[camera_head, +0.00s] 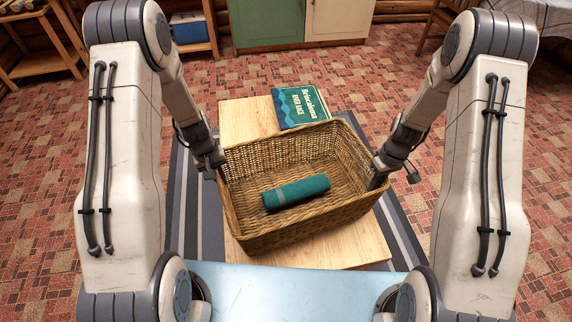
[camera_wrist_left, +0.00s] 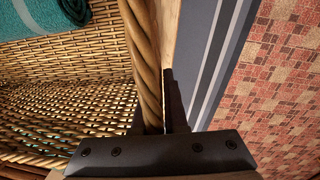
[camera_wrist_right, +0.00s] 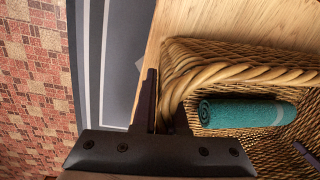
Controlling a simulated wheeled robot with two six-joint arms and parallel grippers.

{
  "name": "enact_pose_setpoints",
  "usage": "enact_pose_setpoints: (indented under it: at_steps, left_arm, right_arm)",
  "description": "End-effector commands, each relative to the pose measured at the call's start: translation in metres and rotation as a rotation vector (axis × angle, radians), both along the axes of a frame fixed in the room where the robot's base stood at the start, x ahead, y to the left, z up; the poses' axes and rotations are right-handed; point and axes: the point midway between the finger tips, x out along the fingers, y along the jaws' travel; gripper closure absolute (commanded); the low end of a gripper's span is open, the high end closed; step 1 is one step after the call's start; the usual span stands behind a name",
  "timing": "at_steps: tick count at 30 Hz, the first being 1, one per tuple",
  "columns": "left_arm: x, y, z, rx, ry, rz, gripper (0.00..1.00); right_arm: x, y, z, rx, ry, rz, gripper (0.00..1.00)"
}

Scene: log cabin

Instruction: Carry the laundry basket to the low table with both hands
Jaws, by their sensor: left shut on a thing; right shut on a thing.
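The wicker laundry basket (camera_head: 265,238) is over the low wooden table (camera_head: 248,119) in the head view; whether it rests on the top or hangs just above, I cannot tell. A rolled teal towel (camera_head: 296,192) lies inside it. My left gripper (camera_head: 216,168) is shut on the basket's left rim; the twisted rim (camera_wrist_left: 143,60) runs between its fingers in the left wrist view. My right gripper (camera_head: 379,177) is shut on the basket's right side; the rim (camera_wrist_right: 215,75) shows at its fingers in the right wrist view.
A green book (camera_head: 301,106) lies at the table's back right, behind the basket. A grey striped rug (camera_head: 184,215) lies under the table. Green and cream cabinets (camera_head: 267,22) stand at the back, a wooden shelf (camera_head: 38,45) at the back left, a chair (camera_head: 440,20) at the back right.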

Motion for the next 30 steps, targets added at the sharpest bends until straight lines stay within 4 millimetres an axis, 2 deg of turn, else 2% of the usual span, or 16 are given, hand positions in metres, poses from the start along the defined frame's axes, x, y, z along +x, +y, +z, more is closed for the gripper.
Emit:
enact_pose_setpoints:
  at_steps: [7, 9, 10, 19, 22, 26, 30]
  left_arm:
    - [0.001, 0.000, -0.018, 0.000, -0.001, 0.000, 1.00]
    - [0.000, 0.000, -0.015, 0.000, -0.001, 0.000, 0.67]
    - [0.000, 0.000, -0.015, 0.000, 0.000, 0.000, 0.60]
    - [0.000, 0.000, -0.014, 0.000, 0.000, 0.000, 0.60]
    - [0.001, 0.001, -0.008, 0.000, -0.003, -0.001, 0.60]
    - [0.000, 0.002, 0.012, 0.001, -0.005, -0.001, 0.60]
    - [-0.001, 0.005, 0.043, 0.001, -0.007, 0.001, 0.60]
  right_arm:
    - [0.001, -0.001, -0.018, 0.000, -0.002, -0.001, 1.00]
    - [0.000, 0.000, -0.014, -0.001, -0.001, -0.001, 0.67]
    - [0.000, 0.000, -0.014, -0.001, -0.001, -0.001, 0.60]
    - [0.000, 0.000, -0.014, 0.000, 0.000, 0.000, 0.60]
    - [0.000, 0.000, -0.014, 0.000, 0.000, 0.000, 0.60]
    - [0.000, 0.000, -0.014, 0.000, 0.000, 0.000, 0.60]
    - [0.000, 0.000, -0.014, 0.000, 0.000, 0.000, 0.60]
